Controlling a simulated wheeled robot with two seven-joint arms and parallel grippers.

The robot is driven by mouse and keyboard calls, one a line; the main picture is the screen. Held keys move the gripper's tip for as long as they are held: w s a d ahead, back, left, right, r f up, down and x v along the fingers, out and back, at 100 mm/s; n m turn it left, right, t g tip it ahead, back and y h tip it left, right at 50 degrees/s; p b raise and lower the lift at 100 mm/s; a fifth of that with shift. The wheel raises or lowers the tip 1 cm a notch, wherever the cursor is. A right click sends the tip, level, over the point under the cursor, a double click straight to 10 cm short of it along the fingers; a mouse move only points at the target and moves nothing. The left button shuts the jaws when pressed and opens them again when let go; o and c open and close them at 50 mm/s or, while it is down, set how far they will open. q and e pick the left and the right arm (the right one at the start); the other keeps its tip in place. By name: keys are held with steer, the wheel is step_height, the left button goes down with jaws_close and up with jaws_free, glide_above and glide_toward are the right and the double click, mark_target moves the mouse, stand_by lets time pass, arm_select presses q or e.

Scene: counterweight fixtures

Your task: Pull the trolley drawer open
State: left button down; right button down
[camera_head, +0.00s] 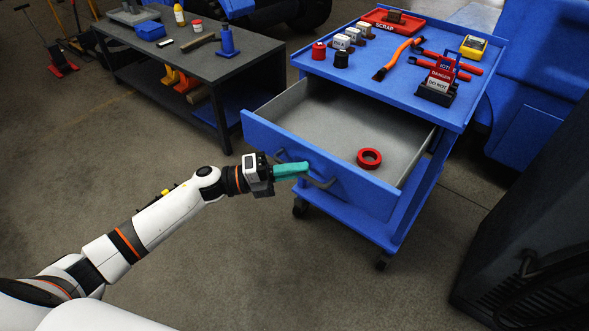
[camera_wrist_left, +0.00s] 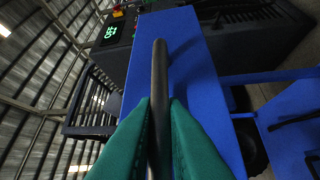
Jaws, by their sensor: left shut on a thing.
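The blue trolley (camera_head: 396,231) stands right of centre in the head view. Its drawer (camera_head: 272,143) is pulled well out toward me, showing a grey inside with a red ring (camera_head: 369,158) lying in it. My left gripper (camera_head: 299,170), with teal fingers, is at the drawer front and shut on the dark drawer handle (camera_head: 322,183). In the left wrist view the dark bar of the handle (camera_wrist_left: 159,85) runs between the two teal fingers, with the blue drawer front (camera_wrist_left: 203,85) behind it. My right gripper is not in view.
The trolley top holds a red scrap tray (camera_head: 413,26), an orange-handled tool (camera_head: 397,60), red-handled tools and a danger sign stand (camera_head: 440,82). A dark workbench (camera_head: 232,68) stands at the left. A dark cabinet (camera_head: 530,190) is at the right. The floor before the drawer is clear.

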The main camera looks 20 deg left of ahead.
arm_select(q)
steer(key=shift+s+a, duration=0.1)
steer(key=shift+s, duration=0.1)
steer(key=c, duration=1.8)
jaws_free()
steer(key=shift+o, duration=0.2)
steer(key=shift+w, duration=0.1)
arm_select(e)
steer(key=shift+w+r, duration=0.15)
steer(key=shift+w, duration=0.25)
